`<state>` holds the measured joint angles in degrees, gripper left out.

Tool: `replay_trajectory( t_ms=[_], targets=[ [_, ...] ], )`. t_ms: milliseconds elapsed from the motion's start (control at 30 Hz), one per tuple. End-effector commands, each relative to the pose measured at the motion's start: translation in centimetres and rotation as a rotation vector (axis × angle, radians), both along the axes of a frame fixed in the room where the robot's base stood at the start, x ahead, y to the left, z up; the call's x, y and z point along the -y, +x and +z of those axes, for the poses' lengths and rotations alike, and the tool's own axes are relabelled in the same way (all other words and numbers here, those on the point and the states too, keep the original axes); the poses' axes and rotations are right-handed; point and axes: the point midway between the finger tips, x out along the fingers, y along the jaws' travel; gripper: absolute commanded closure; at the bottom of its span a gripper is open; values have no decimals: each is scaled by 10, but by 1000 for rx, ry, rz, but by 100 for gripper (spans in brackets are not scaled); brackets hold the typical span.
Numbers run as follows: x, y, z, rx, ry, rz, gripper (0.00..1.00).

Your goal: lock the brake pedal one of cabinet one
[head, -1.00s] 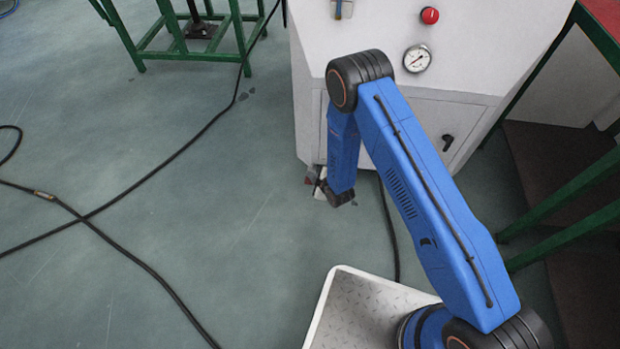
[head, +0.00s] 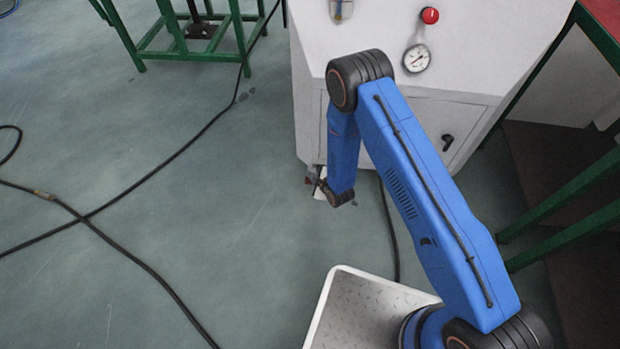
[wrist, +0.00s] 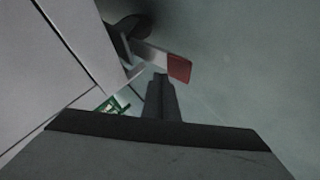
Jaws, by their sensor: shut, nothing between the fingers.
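The brake pedal (wrist: 178,67) shows in the wrist view as a pale lever with a red end, at the foot of the white cabinet (wrist: 50,70). Its inner end meets a dark rounded part (wrist: 126,38) by the cabinet wall. My gripper (wrist: 160,82) is shut with nothing held, and its fingertips appear just below the pedal in the picture. I cannot tell whether they touch it. In the head view the cabinet (head: 400,125) stands behind my arm, and my gripper (head: 320,184) is low at its front base. The pedal is mostly hidden there.
Black cables (head: 150,180) lie on the floor to the left. Green table legs (head: 565,190) stand at right.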

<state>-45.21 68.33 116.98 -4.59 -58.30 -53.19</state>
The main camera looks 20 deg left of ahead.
Motion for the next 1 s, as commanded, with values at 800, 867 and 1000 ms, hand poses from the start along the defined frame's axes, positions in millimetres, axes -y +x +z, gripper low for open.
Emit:
replay_trajectory(
  t_ms=[800,867,1000],
  targets=[
    [0,1,-8,0,0,0,100],
    [0,1,-9,0,0,0,100],
    [0,2,-10,0,0,0,100]
  ],
)
